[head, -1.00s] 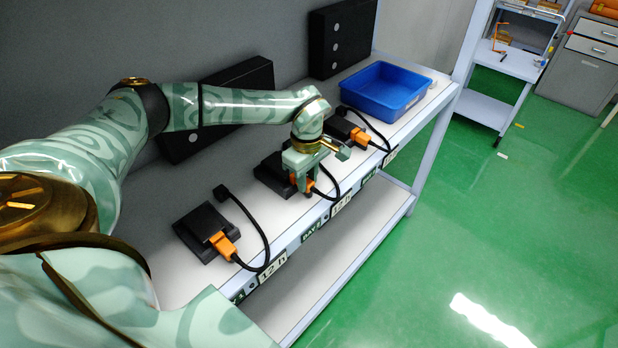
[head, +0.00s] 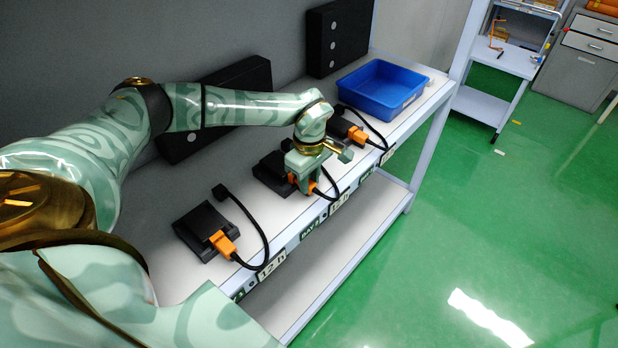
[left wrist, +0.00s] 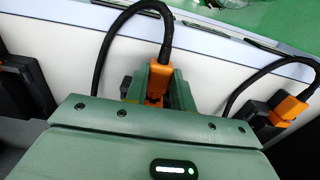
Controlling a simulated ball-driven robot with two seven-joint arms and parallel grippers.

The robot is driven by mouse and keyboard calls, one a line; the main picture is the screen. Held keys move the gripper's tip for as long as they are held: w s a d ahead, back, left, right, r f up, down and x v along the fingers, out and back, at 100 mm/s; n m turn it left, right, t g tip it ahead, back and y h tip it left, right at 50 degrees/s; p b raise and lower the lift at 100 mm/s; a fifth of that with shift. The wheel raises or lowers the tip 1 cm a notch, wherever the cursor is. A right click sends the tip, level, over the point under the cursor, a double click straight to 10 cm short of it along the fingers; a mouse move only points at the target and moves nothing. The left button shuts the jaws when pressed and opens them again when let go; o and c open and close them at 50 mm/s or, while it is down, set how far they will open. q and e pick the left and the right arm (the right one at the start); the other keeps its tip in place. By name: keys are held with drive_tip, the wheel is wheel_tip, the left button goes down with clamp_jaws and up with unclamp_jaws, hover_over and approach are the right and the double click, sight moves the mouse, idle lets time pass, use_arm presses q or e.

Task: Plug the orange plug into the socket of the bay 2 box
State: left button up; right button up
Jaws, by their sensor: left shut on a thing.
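My left gripper (head: 302,180) is at the middle black box (head: 270,172) on the shelf, near a bay label. It is shut on an orange plug (head: 309,187), which also shows between the fingers in the left wrist view (left wrist: 158,76). A black cable (head: 328,178) runs from this plug and loops over the shelf's front edge. The gripper hides the socket, so I cannot tell how far the plug sits in it. My right gripper is not in view.
Similar black boxes with orange plugs stand on either side, the nearer one (head: 203,228) and the farther one (head: 340,128). A blue bin (head: 384,100) is at the shelf's far end. Dark panels stand along the wall behind.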

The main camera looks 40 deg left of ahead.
use_arm(q)
drive_tip(key=shift+p, duration=0.9)
idle(1.0)
drive_tip(key=shift+w+a, duration=0.1)
drive_tip(key=shift+a, duration=0.85)
idle(0.3)
drive_tip(key=o, duration=1.1)
drive_tip(key=shift+a, duration=0.1)
wheel_tip(320, 180, up, 16)
drive_tip(key=shift+r+p, duration=0.15)
drive_tip(key=shift+p, duration=1.1)
